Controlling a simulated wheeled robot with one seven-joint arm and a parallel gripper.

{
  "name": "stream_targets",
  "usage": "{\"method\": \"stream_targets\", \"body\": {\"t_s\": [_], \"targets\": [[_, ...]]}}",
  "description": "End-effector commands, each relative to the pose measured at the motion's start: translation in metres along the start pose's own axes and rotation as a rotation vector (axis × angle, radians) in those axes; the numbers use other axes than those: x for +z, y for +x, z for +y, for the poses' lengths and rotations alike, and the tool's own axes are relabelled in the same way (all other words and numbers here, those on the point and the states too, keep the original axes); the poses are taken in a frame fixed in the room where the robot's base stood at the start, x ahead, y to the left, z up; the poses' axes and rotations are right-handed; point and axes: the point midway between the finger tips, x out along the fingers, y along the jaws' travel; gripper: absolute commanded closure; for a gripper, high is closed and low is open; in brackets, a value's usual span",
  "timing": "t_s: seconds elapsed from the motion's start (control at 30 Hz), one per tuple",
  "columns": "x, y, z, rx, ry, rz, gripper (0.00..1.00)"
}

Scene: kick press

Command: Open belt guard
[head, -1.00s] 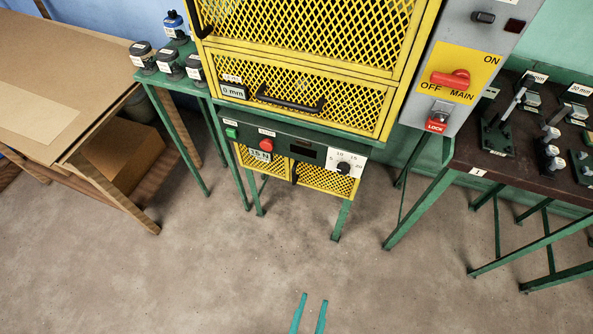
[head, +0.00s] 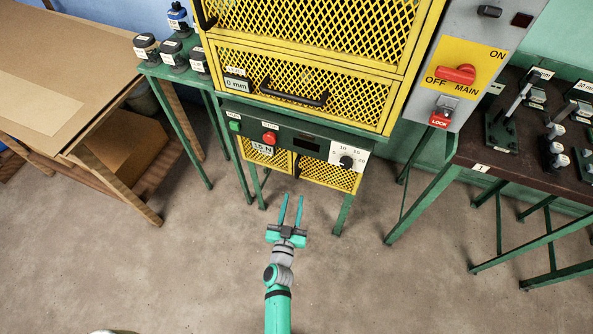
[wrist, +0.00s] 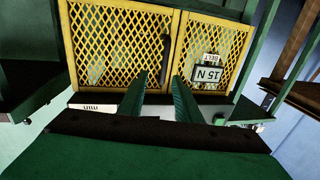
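The low yellow mesh guard below the control panel has two panels. The wider mesh panel (head: 330,176) is on the right and carries a dark upright handle (head: 298,167) near the seam. The narrower panel on the left bears a 15 N plate (head: 262,148); in the wrist view, which looks upside down, a BELT label (wrist: 211,57) shows beside that plate. Both panels look shut. My gripper (head: 291,198) is open and empty, in front of and below the guard. In the wrist view its fingers point toward the handle (wrist: 165,60), apart from it.
The control panel (head: 225,112) with buttons and a dial sits just above the guard. A larger yellow mesh guard with a black bar handle (head: 293,96) is higher up. Green legs stand around the guard. A wooden table is left, a tool bench (head: 480,150) right. The floor in front is clear.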

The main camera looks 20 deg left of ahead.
Motion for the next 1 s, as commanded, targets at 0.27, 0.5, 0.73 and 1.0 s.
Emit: {"method": "stream_targets", "body": {"t_s": [0.27,0.5,0.73,1.0], "targets": [[0.000,0.032,-0.011,-0.009,-0.011,0.008,0.69],[-0.001,0.065,-0.011,-0.009,-0.012,0.009,0.69],[-0.001,0.103,-0.011,-0.009,-0.011,0.008,0.69],[0.000,0.129,-0.011,-0.009,-0.011,0.007,0.69]]}}
